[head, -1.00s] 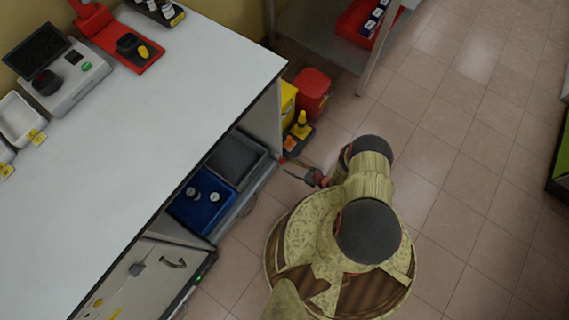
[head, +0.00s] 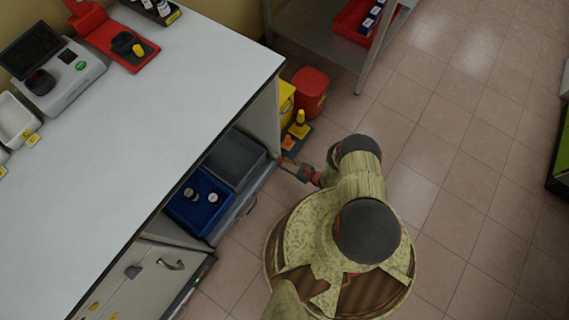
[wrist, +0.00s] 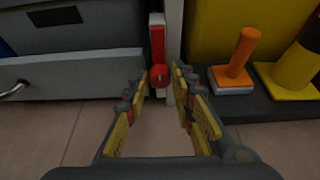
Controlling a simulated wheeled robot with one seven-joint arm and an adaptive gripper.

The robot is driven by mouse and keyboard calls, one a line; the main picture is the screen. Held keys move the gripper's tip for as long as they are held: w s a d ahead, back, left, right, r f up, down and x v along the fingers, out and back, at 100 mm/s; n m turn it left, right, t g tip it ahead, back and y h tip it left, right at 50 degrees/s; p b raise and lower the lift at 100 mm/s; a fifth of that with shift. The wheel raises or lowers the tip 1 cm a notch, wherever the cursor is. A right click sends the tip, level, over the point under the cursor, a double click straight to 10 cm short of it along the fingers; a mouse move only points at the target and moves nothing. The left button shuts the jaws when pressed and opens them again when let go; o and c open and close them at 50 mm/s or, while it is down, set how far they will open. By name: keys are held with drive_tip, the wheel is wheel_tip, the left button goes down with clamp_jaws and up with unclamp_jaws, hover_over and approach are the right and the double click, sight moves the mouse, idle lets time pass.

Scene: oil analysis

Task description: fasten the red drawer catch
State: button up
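The red drawer catch (wrist: 158,48) shows in the wrist view as an upright red bar on a pale post, with a round red knob (wrist: 160,75) at its lower end. The grey drawer front (wrist: 75,74) lies just left of it. My gripper (wrist: 159,88) is open and empty, its yellow-padded fingers on either side of and just below the knob. Whether a finger touches the knob I cannot tell. In the head view my gripper (head: 298,170) is low by the cabinet's right corner; the catch is too small to make out there.
The drawer bay holds a blue tray (head: 181,211) and a grey bin (head: 235,155). Right of the post stand an orange-handled tool (wrist: 236,66) and a yellow cone-like item (wrist: 298,70) on a dark base. A red bin (head: 311,88) stands behind. Floor to the right is clear.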

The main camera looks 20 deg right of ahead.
clamp_jaws()
drive_tip(key=shift+n+t, duration=0.3)
drive_tip(key=shift+n, duration=0.2)
drive_tip(key=shift+o, duration=2)
unclamp_jaws()
drive_tip(key=shift+o, duration=0.3)
drive_tip(key=v, duration=1.2)
drive_tip(key=shift+a+r, duration=0.15)
drive_tip(key=shift+a, duration=0.05)
drive_tip(key=shift+s, duration=0.1)
